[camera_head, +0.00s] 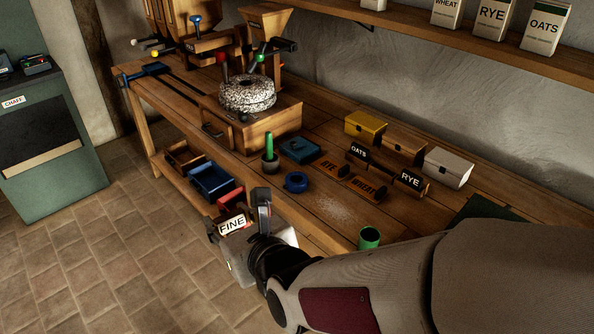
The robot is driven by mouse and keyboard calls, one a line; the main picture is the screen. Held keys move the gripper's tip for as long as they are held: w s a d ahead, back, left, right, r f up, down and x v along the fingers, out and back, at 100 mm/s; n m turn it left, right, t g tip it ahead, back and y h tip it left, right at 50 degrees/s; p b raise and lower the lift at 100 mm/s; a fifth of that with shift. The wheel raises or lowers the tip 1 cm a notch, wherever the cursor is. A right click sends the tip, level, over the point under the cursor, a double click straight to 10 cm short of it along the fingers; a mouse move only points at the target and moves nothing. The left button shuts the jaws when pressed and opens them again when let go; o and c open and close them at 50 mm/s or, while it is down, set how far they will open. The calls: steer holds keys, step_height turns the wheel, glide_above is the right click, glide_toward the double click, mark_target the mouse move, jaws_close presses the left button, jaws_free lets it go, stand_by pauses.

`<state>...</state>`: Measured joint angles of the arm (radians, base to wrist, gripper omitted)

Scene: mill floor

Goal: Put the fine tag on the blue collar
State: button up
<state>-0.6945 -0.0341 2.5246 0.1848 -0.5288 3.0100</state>
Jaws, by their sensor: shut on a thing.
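The fine tag (232,226) is a small white plate with black lettering reading FINE. My gripper (238,213) is shut on it and holds it in the air in front of the bench's near edge, low in the picture. The gripper's fingers and body hide part of the tag. The blue collar (296,182) is a short blue ring lying on the bench top, up and to the right of my gripper and apart from it. Nothing shows on the collar.
A green upright rod in a grey pot (270,158) and a blue tray (300,150) stand near the collar. A green cylinder (369,238) stands near the bench's front edge. The millstone (248,93) is behind.

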steer(key=w+d+f+m+t+h, duration=0.1)
steer(key=w+d+f+m+h, duration=0.15)
steer(key=w, duration=0.65)
steer(key=w+d+f+m+t+h, duration=0.1)
steer(key=w+f, duration=0.3)
steer(key=w, duration=0.4)
steer(key=m+h, duration=0.4)
glide_above(297, 178)
steer(key=shift+w+f+n, duration=0.1)
steer(key=shift+f+n, duration=0.15)
steer(key=shift+f, duration=0.1)
steer(key=shift+a, duration=0.1)
steer(key=shift+f, duration=3.1)
steer(key=shift+f, duration=0.1)
steer(key=shift+f, duration=1.8)
steer(key=shift+f, duration=0.15)
